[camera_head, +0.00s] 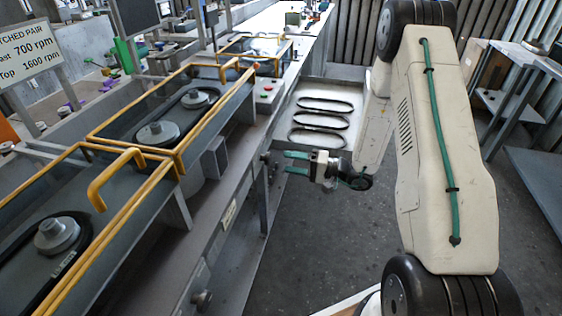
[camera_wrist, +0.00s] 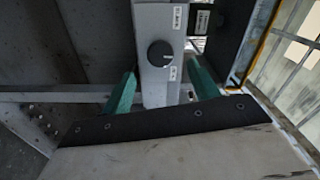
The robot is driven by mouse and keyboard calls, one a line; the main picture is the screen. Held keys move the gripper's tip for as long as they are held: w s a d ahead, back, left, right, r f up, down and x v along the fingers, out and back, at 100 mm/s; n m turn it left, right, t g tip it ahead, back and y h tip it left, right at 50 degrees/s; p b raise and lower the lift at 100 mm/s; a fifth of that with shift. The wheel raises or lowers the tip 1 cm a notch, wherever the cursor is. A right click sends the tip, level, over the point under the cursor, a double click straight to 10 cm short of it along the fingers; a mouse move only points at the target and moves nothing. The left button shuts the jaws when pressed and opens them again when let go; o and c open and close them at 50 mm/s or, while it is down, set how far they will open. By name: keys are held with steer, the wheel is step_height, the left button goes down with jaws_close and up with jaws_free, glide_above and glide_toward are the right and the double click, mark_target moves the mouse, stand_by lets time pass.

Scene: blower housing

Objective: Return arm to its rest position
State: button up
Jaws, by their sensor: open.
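My gripper (camera_head: 297,162) has green fingers and is open, with nothing held between them. In the head view it points left toward the side of the long grey workbench (camera_head: 228,212), a little away from it, above the floor. My pale arm stretches down the right half of that view. In the wrist view the two green fingers of my gripper (camera_wrist: 160,88) stand apart. A grey post with a black round knob (camera_wrist: 160,53) shows between and beyond them. I cannot tell how close the fingertips are to the post.
Yellow-framed clear guards (camera_head: 180,150) cover belts and pulleys on the bench at left. A tray with several black belts (camera_head: 320,122) lies beyond my gripper. A grey shelf (camera_head: 515,95) stands at right. The dark floor (camera_head: 310,240) below my gripper is clear.

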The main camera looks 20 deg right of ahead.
steer(key=shift+v, duration=1.05)
